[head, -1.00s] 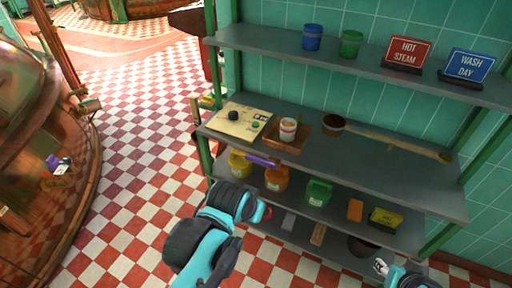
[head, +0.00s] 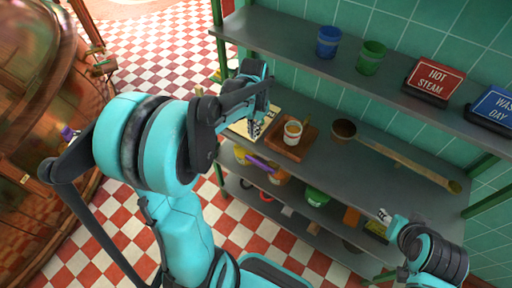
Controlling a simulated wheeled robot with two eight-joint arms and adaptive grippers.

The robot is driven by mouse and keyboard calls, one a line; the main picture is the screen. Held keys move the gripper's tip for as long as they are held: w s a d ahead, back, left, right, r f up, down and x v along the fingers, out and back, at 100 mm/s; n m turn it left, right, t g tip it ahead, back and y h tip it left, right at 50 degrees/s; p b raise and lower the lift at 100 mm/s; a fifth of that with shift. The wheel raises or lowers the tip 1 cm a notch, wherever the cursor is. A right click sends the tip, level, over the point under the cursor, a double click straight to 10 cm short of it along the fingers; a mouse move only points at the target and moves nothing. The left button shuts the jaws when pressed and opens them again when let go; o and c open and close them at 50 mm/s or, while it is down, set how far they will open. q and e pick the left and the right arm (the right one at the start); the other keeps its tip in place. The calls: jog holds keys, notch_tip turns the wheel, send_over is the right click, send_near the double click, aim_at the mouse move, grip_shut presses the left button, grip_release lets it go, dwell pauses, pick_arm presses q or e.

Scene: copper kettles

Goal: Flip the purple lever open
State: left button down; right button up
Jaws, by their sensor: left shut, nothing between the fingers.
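A small purple part (head: 67,132), which looks like a lever, is on the side of the big copper kettle (head: 28,80) at the left. My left arm passes close to it in the picture, and its exact position is hard to tell. My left gripper (head: 254,131) points down over the left end of that shelf, shut and empty, well to the right of the kettle's purple part. My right gripper (head: 383,215) is low at the right, by the shelf front; its jaw state is unclear.
The middle shelf holds a wooden tray (head: 281,150) with a white cup (head: 293,132), and a long-handled ladle (head: 344,129). Blue (head: 328,42) and green (head: 371,57) cups and two signs stand on the top shelf. The checkered floor (head: 150,55) is open between kettle and shelves.

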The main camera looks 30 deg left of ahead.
aim_at(254, 159)
pick_arm(q)
jog(key=shift+s, duration=0.15)
notch_tip(254, 159, down, 14)
jog(key=b, duration=0.5)
jog(key=shift+f, duration=0.1)
dwell(0.4)
